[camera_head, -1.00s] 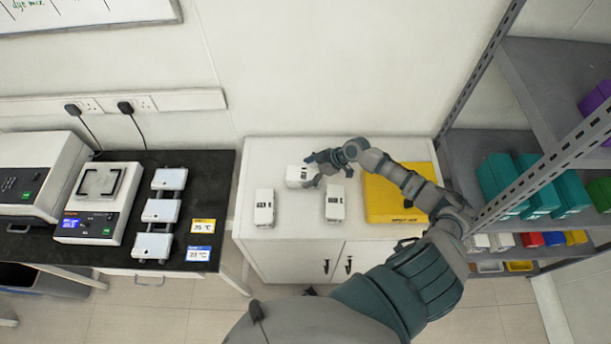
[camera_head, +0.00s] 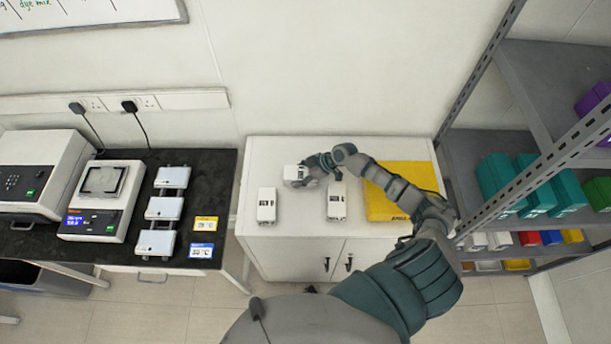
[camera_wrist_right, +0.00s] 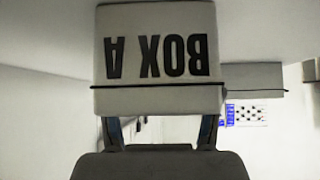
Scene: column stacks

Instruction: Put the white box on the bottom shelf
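Three white boxes stand on the white cabinet top: a left one (camera_head: 266,205), a right one (camera_head: 336,201), and one farther back (camera_head: 294,176). My right gripper (camera_head: 309,173) is at the right side of the back box, its fingers close around that end. In the right wrist view the white box (camera_wrist_right: 160,50) fills the upper middle, with "BOX A" upside down. The gripper's two fingers (camera_wrist_right: 160,132) stand apart at its edge; their tips are hidden by the box, so the grip is unclear. My left gripper is not in view. The bottom shelf (camera_head: 545,262) is at the right, partly visible.
The grey shelf rack holds teal boxes (camera_head: 540,198) and small coloured bins. Its upright post (camera_head: 560,155) stands in front. A black bench with instruments is at the left.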

